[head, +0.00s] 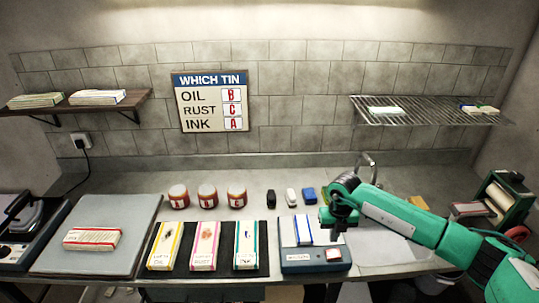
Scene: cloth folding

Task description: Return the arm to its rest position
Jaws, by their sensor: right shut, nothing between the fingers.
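My right gripper (337,234) is dark, at the end of my green arm, which reaches in from the right. It is shut and empty, pointing down above the right side of a blue device (300,266) at the counter's front. It hides part of that device, and I cannot tell how high above it the fingertips are. A folded white cloth with blue edges (303,231) lies on the device. My left gripper is not in view.
A dark tray holds folded cloths, including a yellow-edged one (165,245). Red-and-white tins (207,195) stand behind. A red-edged cloth (91,239) lies on a grey board (125,215). A sink and faucet (370,165) are behind my arm; a green rack (508,200) stands right.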

